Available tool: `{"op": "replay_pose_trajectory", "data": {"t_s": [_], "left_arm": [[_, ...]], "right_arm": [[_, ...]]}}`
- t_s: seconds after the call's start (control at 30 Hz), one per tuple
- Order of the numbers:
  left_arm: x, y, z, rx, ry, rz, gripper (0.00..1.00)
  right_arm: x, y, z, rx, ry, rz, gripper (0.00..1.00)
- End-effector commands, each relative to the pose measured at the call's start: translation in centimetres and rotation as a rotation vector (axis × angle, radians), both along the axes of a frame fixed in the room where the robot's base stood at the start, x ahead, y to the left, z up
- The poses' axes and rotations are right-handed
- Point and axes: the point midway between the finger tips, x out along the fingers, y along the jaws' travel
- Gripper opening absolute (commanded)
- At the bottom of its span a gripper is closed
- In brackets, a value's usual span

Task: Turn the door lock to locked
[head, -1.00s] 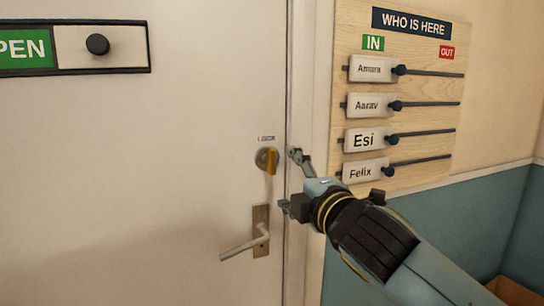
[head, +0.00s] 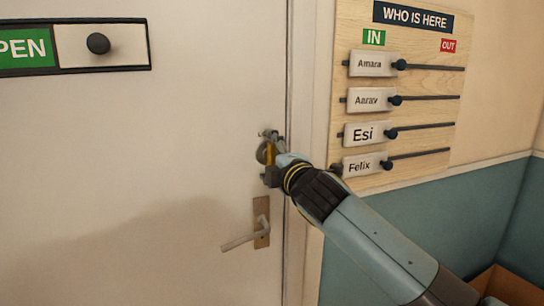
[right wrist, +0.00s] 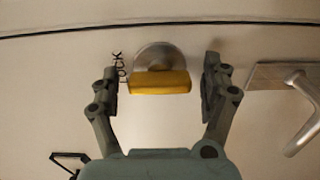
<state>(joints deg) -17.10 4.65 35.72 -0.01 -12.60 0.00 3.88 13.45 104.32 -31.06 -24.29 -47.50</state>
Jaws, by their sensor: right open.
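The door lock is a round metal plate (right wrist: 157,57) with a yellow thumb-turn (right wrist: 160,82). In the head view the yellow turn (head: 270,155) is partly hidden by my right gripper (head: 269,154), which is at the lock. In the right wrist view my right gripper (right wrist: 160,87) is open, with one finger on each side of the yellow turn. A gap shows between the turn and each finger. The word LOCK is on the door beside the plate. My left gripper is not in view.
A lever handle (head: 245,240) is on the door just below the lock. A sliding OPEN sign (head: 100,45) is at the upper left. A WHO IS HERE board (head: 425,85) with name sliders hangs right of the door frame.

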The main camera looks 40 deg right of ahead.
Motion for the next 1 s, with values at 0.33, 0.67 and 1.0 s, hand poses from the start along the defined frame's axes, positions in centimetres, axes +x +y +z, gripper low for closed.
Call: {"op": "replay_pose_trajectory", "data": {"t_s": [0.33,0.67,1.0], "left_arm": [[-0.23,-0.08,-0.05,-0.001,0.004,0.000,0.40],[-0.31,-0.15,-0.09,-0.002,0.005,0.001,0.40],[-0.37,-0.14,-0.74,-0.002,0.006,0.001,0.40]], "right_arm": [[-0.04,0.01,-0.03,0.000,0.001,0.000,0.47],[-0.05,0.00,-0.06,0.006,0.000,0.000,0.24],[-0.04,-0.01,-0.18,0.137,-0.031,-0.001,0.24]]}}
